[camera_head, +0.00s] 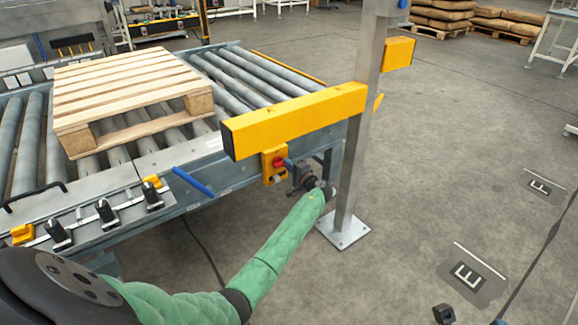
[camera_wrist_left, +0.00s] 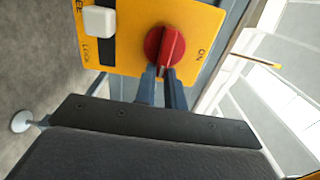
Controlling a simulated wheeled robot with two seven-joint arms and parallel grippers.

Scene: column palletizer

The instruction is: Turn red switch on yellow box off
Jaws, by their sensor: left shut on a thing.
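The yellow switch box (camera_head: 274,165) hangs below the long yellow beam beside the metal post. Its red rotary switch (camera_head: 278,162) is on the front face. In the left wrist view the yellow box (camera_wrist_left: 130,52) fills the upper middle, with the red switch (camera_wrist_left: 165,48) beside the word ON. My left gripper (camera_head: 290,165) reaches the box from the front right. In the left wrist view its two fingers (camera_wrist_left: 162,78) are shut on the lower end of the red switch's handle. The fingertips are partly hidden by the knob. My right gripper is not seen.
The roller conveyor (camera_head: 255,72) with a wooden pallet (camera_head: 130,90) lies behind and left of the box. The yellow beam (camera_head: 295,118) and metal post (camera_head: 362,130) stand close to my left gripper. A white button (camera_wrist_left: 99,20) is on the same box.

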